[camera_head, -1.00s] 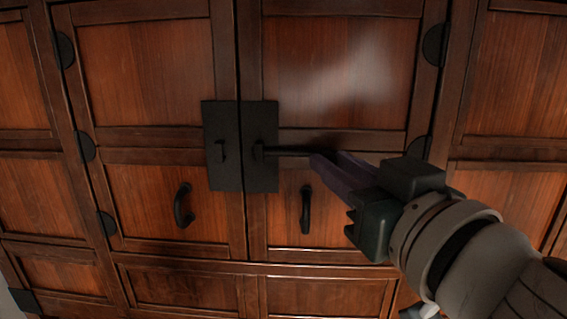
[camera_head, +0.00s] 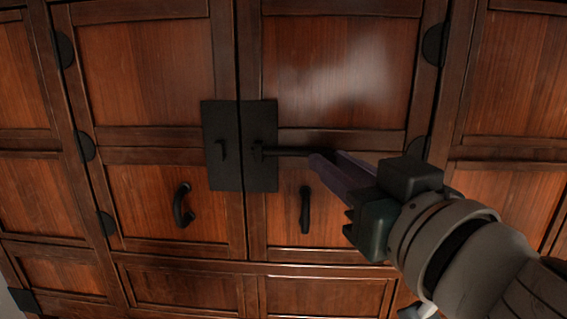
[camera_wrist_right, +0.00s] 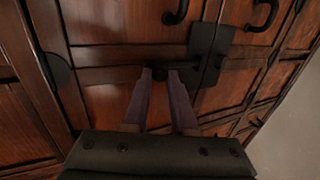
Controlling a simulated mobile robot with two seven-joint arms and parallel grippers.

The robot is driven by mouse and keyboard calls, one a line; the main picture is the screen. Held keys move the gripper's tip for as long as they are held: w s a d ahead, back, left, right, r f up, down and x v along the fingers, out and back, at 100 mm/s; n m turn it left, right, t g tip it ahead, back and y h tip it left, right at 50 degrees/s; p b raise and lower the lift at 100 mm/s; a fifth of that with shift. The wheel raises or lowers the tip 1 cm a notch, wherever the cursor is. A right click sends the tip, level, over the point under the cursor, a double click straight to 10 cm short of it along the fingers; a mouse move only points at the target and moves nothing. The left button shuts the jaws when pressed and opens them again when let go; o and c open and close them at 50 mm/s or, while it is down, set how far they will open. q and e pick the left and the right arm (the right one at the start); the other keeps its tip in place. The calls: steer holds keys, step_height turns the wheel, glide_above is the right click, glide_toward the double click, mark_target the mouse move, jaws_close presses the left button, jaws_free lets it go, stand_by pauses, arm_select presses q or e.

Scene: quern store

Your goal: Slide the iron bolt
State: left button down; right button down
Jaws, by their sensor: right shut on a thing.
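The iron bolt (camera_head: 290,151) is a dark, roughly level bar against the wooden cabinet doors. Its left end is at the staple on the right-hand black plate (camera_head: 262,178); the staple on the left-hand plate (camera_head: 222,118) looks empty. My right gripper (camera_head: 322,160) comes in from the right, its purple fingers shut on the bolt's right part and hiding that part. In the right wrist view the fingertips (camera_wrist_right: 160,74) sit on either side of the dark bolt, beside the plates (camera_wrist_right: 212,52). My left gripper is not in view.
Two curved black handles, a left one (camera_head: 181,205) and a right one (camera_head: 305,212), are on the doors below the plates. Black hinges (camera_head: 85,146) line the door edges. The door front left of the plates is clear.

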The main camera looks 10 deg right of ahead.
steer(key=a, duration=0.2)
steer(key=w+a+b, duration=0.1)
steer(key=a, duration=0.1)
steer(key=shift+w+a, duration=0.15)
steer(key=shift+a, duration=0.35)
steer(key=c, duration=1.2)
jaws_free()
steer(key=o, duration=0.5)
steer(key=shift+w+a, duration=0.1)
steer(key=shift+a, duration=0.05)
steer(key=shift+c, duration=0.2)
steer(key=b, duration=0.1)
glide_toward(274, 152)
steer(key=shift+s+d, duration=0.2)
steer(key=shift+s, duration=0.95)
steer(key=shift+s+d, duration=0.15)
steer(key=shift+s, duration=1)
